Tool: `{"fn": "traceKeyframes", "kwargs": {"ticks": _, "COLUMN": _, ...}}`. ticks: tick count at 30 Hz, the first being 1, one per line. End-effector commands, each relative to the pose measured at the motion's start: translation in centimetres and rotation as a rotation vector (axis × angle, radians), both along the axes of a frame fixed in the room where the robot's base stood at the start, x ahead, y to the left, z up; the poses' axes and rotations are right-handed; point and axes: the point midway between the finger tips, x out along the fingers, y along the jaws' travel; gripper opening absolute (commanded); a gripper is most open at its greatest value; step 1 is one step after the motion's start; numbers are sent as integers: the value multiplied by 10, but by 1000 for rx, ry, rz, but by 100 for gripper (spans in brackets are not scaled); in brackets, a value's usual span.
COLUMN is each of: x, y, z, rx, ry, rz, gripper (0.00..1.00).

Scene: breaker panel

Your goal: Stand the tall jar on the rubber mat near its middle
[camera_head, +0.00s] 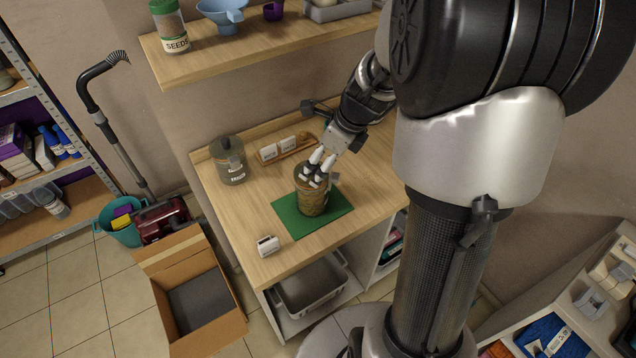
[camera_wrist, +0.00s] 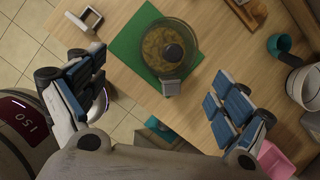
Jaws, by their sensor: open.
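The tall jar (camera_head: 312,198) is brownish and stands upright on the green rubber mat (camera_head: 289,215), near its middle. In the wrist view the jar (camera_wrist: 155,50) shows from above, with a round lid and a dark knob, and the mat (camera_wrist: 126,45) shows around its left and far sides. My gripper (camera_head: 319,167) is above the jar's lid in the head view. In the wrist view my gripper (camera_wrist: 160,98) has its blue-padded fingers spread wide, with nothing between the pads. The fingers are apart from the jar.
A grey-green canister (camera_head: 231,163) stands at the table's back left. A wooden tray (camera_head: 285,148) with small white items lies behind the mat. A shelf (camera_head: 255,40) overhangs the back; an open cardboard box (camera_head: 190,290) is on the floor.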

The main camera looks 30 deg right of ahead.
Motion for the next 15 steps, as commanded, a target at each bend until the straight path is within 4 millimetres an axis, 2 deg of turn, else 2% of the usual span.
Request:
{"fn": "traceKeyframes", "kwargs": {"ticks": 2, "x": -9, "y": 23, "z": 23, "rx": -73, "ry": -35, "rz": 184, "gripper": 93}}
{"fn": "traceKeyframes", "kwargs": {"ticks": 5, "x": -33, "y": 60, "z": 55, "rx": -213, "ry": -88, "rz": 541, "gripper": 93}}
{"fn": "traceKeyframes", "kwargs": {"ticks": 9, "x": -83, "y": 108, "z": 91, "rx": -447, "ry": -162, "rz": 1113, "gripper": 93}}
{"fn": "traceKeyframes", "kwargs": {"ticks": 12, "x": -123, "y": 131, "z": 107, "rx": -619, "ry": -204, "rz": 1508, "gripper": 93}}
{"fn": "traceKeyframes", "kwargs": {"ticks": 15, "x": -159, "y": 144, "z": 115, "rx": -774, "ry": -227, "rz": 1855, "gripper": 93}}
